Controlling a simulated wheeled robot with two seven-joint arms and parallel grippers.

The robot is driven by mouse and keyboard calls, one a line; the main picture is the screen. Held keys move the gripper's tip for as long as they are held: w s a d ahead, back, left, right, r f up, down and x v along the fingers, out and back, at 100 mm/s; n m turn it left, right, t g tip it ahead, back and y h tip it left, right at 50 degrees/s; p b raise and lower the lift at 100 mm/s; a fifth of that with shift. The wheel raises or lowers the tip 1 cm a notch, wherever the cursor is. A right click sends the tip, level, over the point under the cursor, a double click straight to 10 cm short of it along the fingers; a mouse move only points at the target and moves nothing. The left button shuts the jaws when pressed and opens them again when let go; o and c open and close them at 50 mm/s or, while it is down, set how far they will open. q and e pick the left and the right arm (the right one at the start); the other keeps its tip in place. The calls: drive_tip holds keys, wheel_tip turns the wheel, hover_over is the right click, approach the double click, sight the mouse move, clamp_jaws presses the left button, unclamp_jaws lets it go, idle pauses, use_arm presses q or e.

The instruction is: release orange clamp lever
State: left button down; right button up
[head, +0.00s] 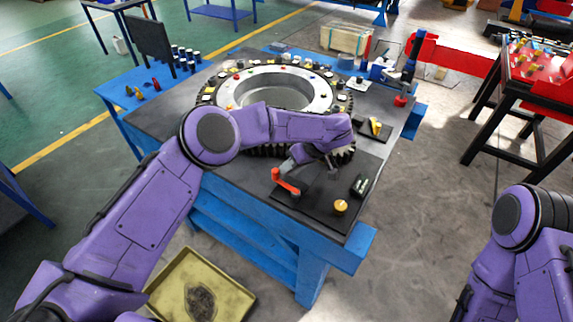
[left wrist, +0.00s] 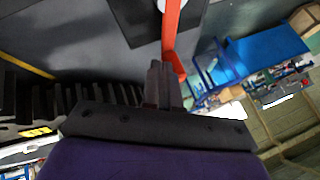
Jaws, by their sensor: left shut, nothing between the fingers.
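The orange clamp lever (head: 287,183) stands on a dark plate (head: 312,208) at the near corner of the blue-legged table in the head view. In the left wrist view the lever (left wrist: 171,35) runs down from the top edge to just beyond my fingertips. My left gripper (left wrist: 160,70) is shut and empty, its two fingers together beside the lever. Whether they touch it I cannot tell.
A large toothed ring (head: 272,92) fills the table's middle, behind my left forearm. A yellow knob (head: 340,206) and a small dark block (head: 361,186) sit right of the lever. A yellow tray (head: 235,297) lies on the floor. A red bench (head: 540,85) stands right.

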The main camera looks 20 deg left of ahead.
use_arm(q)
drive_tip(key=shift+s+a+n+g, duration=0.15)
drive_tip(key=shift+a+n+g, duration=0.15)
drive_tip(key=shift+n, duration=0.1)
drive_tip(key=shift+d, duration=0.1)
idle(0.3)
drive_tip(key=shift+d+r+b, duration=0.2)
drive_tip(key=shift+r+b, duration=0.1)
drive_tip(key=b+v, duration=0.2)
drive_tip(key=v, duration=0.7)
drive_tip(key=shift+d+r, duration=0.15)
drive_tip(key=shift+r, duration=0.25)
